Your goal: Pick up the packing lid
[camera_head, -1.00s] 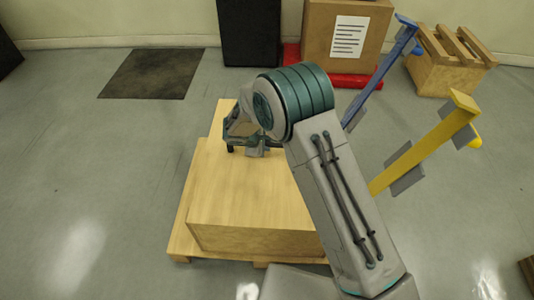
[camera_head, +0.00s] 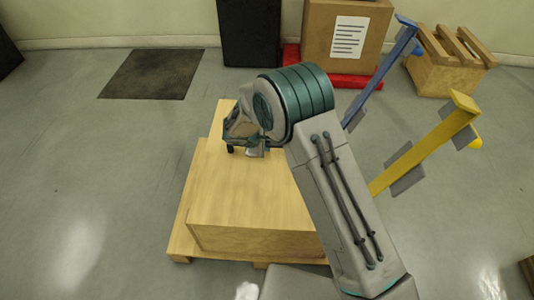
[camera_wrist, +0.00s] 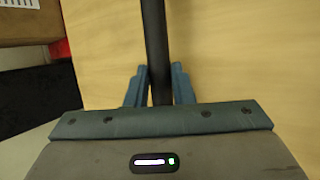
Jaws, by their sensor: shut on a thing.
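The packing lid (camera_head: 250,195) is the pale wooden top of a low crate standing on a wooden pallet (camera_head: 178,240) in the head view. In the wrist view its pale wood surface (camera_wrist: 230,60) fills most of the picture. My gripper (camera_wrist: 160,90) is shut on a dark bar (camera_wrist: 154,40), which looks like a handle running across the lid. In the head view my gripper (camera_head: 243,148) is at the far part of the lid, partly hidden by my arm. I cannot tell whether the lid is raised.
A yellow post (camera_head: 425,145) and a blue post (camera_head: 382,72) stand right of the crate. Behind are a black cabinet (camera_head: 249,32), a cardboard box (camera_head: 345,35) on a red base (camera_head: 292,55) and a wooden crate (camera_head: 445,72). A dark mat (camera_head: 152,73) lies at back left. The left floor is clear.

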